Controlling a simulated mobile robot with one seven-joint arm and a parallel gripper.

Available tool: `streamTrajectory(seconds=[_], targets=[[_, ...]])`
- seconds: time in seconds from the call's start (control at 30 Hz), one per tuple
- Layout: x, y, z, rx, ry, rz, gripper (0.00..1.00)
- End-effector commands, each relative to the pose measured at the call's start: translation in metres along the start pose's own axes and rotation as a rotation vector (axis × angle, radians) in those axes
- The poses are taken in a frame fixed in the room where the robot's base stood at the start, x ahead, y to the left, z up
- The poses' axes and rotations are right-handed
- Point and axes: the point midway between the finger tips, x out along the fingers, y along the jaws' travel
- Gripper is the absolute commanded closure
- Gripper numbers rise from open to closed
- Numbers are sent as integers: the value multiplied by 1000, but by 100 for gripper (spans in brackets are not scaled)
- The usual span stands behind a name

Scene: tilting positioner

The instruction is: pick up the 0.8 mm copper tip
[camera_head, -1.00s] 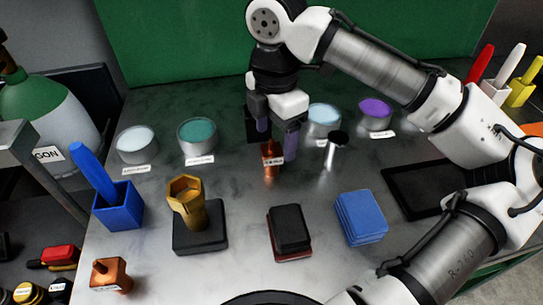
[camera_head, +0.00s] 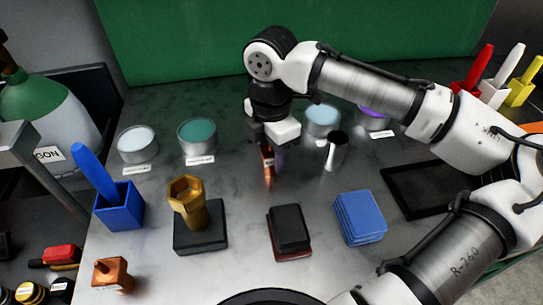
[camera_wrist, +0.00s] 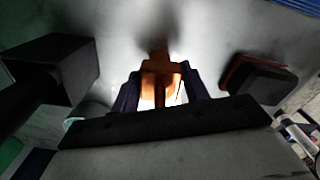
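A small copper tip block (camera_head: 267,160) with a dark-printed label stands upright near the middle of the bench; the label is too small to read. My gripper (camera_head: 269,158) is lowered around it, one finger on each side. In the wrist view the orange-copper block (camera_wrist: 161,68) sits between the two dark fingers (camera_wrist: 160,88), with narrow gaps at its sides, so the gripper looks open. The far finger is mostly hidden in the head view. Another copper block (camera_head: 110,273) with a short stub stands at the front left.
A silver cylinder (camera_head: 335,152) stands close to the right of my gripper. Round tins (camera_head: 197,138) line the back. A brass nut-shaped piece (camera_head: 187,200) on a dark base, a black block (camera_head: 289,228) and blue pads (camera_head: 360,217) stand in front.

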Motion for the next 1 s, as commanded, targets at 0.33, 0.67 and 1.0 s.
streamTrajectory(seconds=[0.33,0.67,1.0], targets=[[0,0,0,0,0,1,98],[-6,1,0,0,0,2,98],[-76,2,0,0,1,6,98]])
